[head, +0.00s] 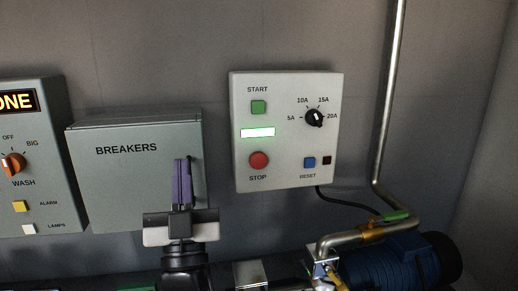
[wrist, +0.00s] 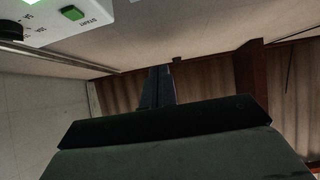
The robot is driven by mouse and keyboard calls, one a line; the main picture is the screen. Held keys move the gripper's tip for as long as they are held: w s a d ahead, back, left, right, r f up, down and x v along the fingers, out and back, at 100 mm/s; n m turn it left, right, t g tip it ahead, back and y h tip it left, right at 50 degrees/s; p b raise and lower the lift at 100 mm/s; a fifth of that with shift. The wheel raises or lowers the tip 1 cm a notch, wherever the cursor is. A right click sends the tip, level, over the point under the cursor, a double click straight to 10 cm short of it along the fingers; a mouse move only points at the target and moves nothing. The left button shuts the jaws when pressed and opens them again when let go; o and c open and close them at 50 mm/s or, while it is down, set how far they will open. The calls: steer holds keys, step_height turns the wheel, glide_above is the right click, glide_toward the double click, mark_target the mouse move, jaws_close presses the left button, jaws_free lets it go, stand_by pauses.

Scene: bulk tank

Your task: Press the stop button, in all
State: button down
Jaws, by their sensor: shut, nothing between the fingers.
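The red round stop button (head: 258,160) is on the lower left of a pale control box (head: 290,186), above the label STOP. In the wrist view the fingers (wrist: 158,80) are dark and close together; the START button (wrist: 72,13) shows at the top left, and the stop button is not visible.
The control box also has a black dial (head: 314,118) and a blue reset button (head: 309,162). The grey breakers box (head: 110,180) and a panel with an orange knob (head: 13,164) are at left. A metal pipe (head: 387,100) and blue motor (head: 400,262) are at right.

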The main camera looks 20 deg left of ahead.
mark_target(258, 161)
steer(key=w+d+f+m+h+p, duration=0.2)
steer(key=w+d+f+m+h, duration=0.5)
steer(key=h, duration=0.9)
steer(key=w+d+m, duration=0.2)
steer(key=w+d, duration=0.1)
steer(key=w, duration=0.1)
steer(key=shift+w+d+m+h+p, duration=0.3)
steer(key=shift+d, duration=0.1)
steer(key=shift+w+a, duration=0.85)
steer(key=shift+w, duration=0.35)
steer(key=shift+w+a, duration=0.8)
steer(key=shift+w, duration=0.45)
steer(key=shift+w+a, duration=0.85)
steer(key=shift+w, duration=0.35)
steer(key=shift+w+b, duration=0.1)
steer(key=shift+b, duration=0.3)
steer(key=shift+w+a, duration=0.25)
